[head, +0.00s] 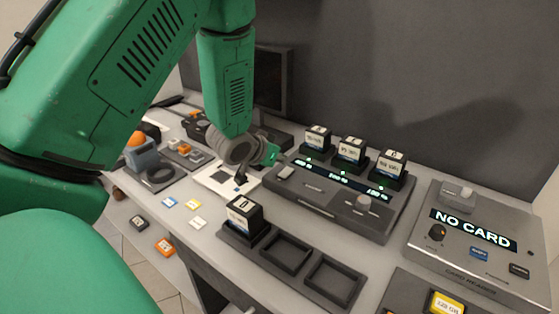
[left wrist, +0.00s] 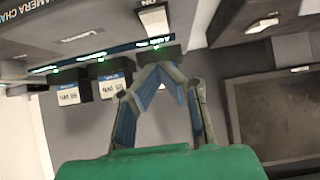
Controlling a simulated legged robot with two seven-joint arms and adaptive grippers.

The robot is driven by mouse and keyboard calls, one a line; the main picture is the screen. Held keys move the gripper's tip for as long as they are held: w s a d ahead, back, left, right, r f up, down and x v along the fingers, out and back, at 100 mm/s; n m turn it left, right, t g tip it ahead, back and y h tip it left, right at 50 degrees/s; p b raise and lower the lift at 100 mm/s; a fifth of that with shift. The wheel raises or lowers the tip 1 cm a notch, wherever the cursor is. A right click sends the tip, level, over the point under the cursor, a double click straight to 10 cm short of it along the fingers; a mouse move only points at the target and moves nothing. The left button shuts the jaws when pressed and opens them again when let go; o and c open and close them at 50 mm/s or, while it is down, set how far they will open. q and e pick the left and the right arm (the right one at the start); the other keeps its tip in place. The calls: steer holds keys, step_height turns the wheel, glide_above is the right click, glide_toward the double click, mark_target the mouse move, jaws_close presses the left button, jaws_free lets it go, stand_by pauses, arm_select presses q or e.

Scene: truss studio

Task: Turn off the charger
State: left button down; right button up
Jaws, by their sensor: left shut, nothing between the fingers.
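The charger (head: 318,198) is a dark grey box on the bench with three batteries (head: 350,152) standing in its bays. Green lights and lit readouts show beside the batteries. A light rocker switch (head: 285,172) sits at its left end; in the left wrist view, upside down, the switch (left wrist: 154,20) has "ON" printed by it. My left gripper (head: 271,154) is by the charger's left end, partly hidden by its own wrist. In the left wrist view its fingertips (left wrist: 162,72) meet with nothing between them, in front of the nearest battery and apart from the switch. My right gripper is out of view.
A tray (head: 285,252) with one battery in it lies in front of the charger. A card reader (head: 480,235) showing "NO CARD" stands at the right. A dark monitor (head: 272,78) stands behind.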

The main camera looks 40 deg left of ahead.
arm_select(q)
steer(key=v, duration=0.8)
steer(key=shift+s+r, duration=0.2)
steer(key=shift+s, duration=0.15)
steer(key=shift+f, duration=0.1)
steer(key=b, duration=0.5)
steer(key=w+b, duration=0.1)
steer(key=b, duration=0.4)
steer(key=shift+w+r, duration=0.25)
